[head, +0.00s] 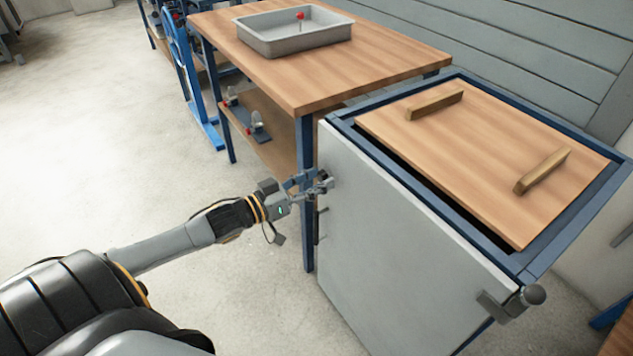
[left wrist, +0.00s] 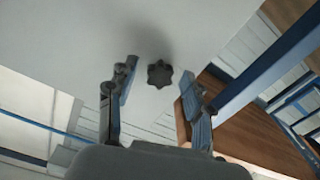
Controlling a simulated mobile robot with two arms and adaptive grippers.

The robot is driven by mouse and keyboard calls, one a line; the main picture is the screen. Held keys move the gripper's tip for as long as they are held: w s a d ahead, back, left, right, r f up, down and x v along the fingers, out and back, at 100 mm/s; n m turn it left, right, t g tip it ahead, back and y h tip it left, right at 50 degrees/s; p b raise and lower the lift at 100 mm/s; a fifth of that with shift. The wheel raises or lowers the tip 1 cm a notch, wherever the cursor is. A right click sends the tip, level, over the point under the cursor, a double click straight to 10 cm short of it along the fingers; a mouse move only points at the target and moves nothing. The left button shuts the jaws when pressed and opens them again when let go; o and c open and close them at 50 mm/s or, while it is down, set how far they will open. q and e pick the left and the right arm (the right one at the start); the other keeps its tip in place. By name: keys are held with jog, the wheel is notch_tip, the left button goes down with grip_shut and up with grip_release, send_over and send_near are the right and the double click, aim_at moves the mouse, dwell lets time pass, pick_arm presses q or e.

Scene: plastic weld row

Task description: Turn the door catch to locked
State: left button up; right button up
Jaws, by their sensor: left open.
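The door (head: 385,235) is a flat pale grey panel on the front of a blue-framed cabinet and looks closed. In the left wrist view the door (left wrist: 130,25) carries a dark, star-shaped knob (left wrist: 159,74), which appears to be the catch. My left gripper (head: 318,184) is open at the door's left edge; in the left wrist view its fingers (left wrist: 158,90) stand on either side of the knob, with visible gaps. In the head view the gripper largely hides the knob. Whether the fingertips reach its depth is unclear. My right gripper is not in view.
A wooden workbench (head: 350,80) with a grey tray (head: 290,42) stands behind the gripper. The cabinet has a wooden top (head: 490,150) with two wooden bars. Floor at left is clear.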

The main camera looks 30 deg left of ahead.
pick_arm(q)
jog(key=shift+w+d, duration=0.1)
jog(key=shift+w, duration=0.05)
grip_shut()
